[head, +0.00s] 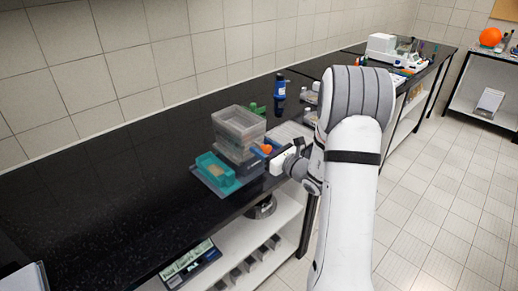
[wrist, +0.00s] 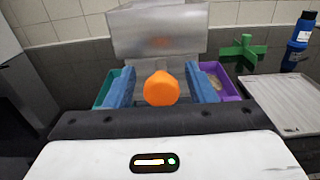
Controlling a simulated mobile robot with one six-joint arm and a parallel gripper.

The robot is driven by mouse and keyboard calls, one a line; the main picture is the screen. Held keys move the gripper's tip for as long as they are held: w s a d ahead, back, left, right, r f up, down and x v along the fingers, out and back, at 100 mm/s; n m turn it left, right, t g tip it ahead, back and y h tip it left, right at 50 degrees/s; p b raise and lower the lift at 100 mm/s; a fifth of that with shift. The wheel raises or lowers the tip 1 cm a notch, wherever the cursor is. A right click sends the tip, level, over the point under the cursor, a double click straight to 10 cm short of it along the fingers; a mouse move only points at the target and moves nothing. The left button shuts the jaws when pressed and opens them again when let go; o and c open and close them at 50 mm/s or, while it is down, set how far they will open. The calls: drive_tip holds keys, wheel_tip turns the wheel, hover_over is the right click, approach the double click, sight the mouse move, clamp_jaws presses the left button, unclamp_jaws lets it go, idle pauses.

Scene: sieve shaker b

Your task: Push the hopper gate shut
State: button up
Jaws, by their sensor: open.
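The hopper is a translucent grey box (head: 238,122) on the black bench in the head view. Its lower front fills the top middle of the wrist view (wrist: 158,32). An orange rounded knob (wrist: 161,89), which looks like the gate's handle, stands out below the hopper; it also shows in the head view (head: 265,149). My gripper (wrist: 161,80) is open, with one blue finger on each side of the knob and a visible gap to both. In the head view my gripper (head: 262,153) is at the hopper's front right. The gate plate itself is hidden.
A teal bin (wrist: 103,88) and a purple bin (wrist: 228,86) flank the fingers. A green cross-shaped piece (wrist: 243,52), a blue bottle (wrist: 299,37) and a grey ribbed tray (wrist: 285,100) are to the right. Bare bench (head: 110,205) lies left of the hopper.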

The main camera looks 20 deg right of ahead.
drive_tip(key=b+v, duration=0.1)
drive_tip(key=v, duration=0.6)
drive_tip(key=s+a+r+n+g+y, duration=0.3)
drive_tip(key=s+a+n+g, duration=1.05)
drive_tip(key=a, duration=0.45)
drive_tip(key=s+f+n+g+h, duration=0.1)
drive_tip(key=s+n+g+h, duration=0.1)
drive_tip(key=s+n+h, duration=0.5)
drive_tip(key=s+d+r+n+t+h, duration=0.2)
drive_tip(key=s+d+n+h, duration=0.2)
drive_tip(key=n, duration=0.6)
drive_tip(key=shift+s+d, duration=1)
drive_tip(key=shift+d, duration=0.25)
